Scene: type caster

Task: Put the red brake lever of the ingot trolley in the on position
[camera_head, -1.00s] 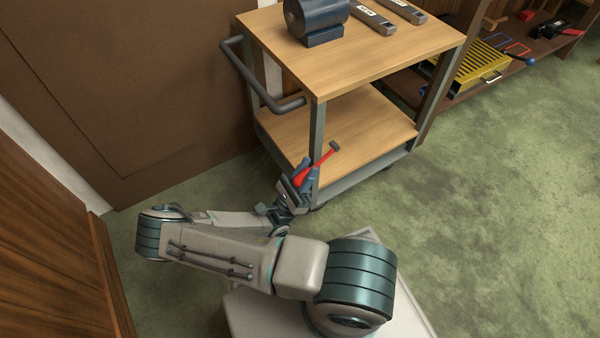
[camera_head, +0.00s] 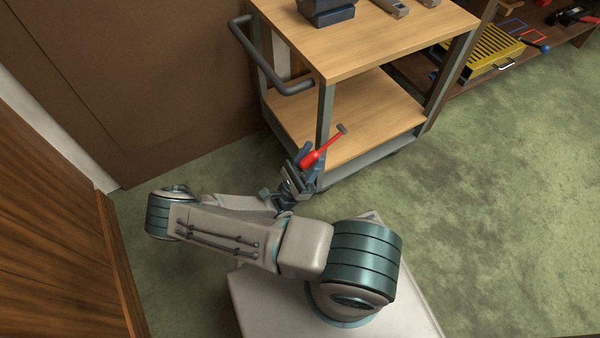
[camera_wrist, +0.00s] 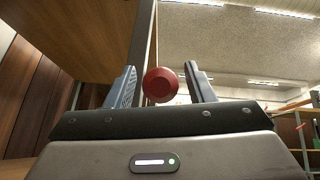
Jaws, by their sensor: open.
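The ingot trolley (camera_head: 395,50) has wooden shelves, grey legs and a dark handle. Its red brake lever (camera_head: 321,152) slants up to the right from the corner leg at the lower shelf, ending in a grey tip. My gripper (camera_head: 306,158) is open at the lever, by that leg. In the wrist view the round red end of the lever (camera_wrist: 160,85) shows between the two spread fingers of my gripper (camera_wrist: 160,88), with gaps on both sides. I cannot tell whether the fingers reach past it. The caster below is hidden by my arm.
A dark blue object (camera_head: 326,10) and grey ingots (camera_head: 392,7) lie on the trolley top. A wooden panel (camera_head: 45,240) stands at the left, near my elbow. A low shelf (camera_head: 480,75) at the right holds a yellow slatted item (camera_head: 487,58). The green floor at the right is clear.

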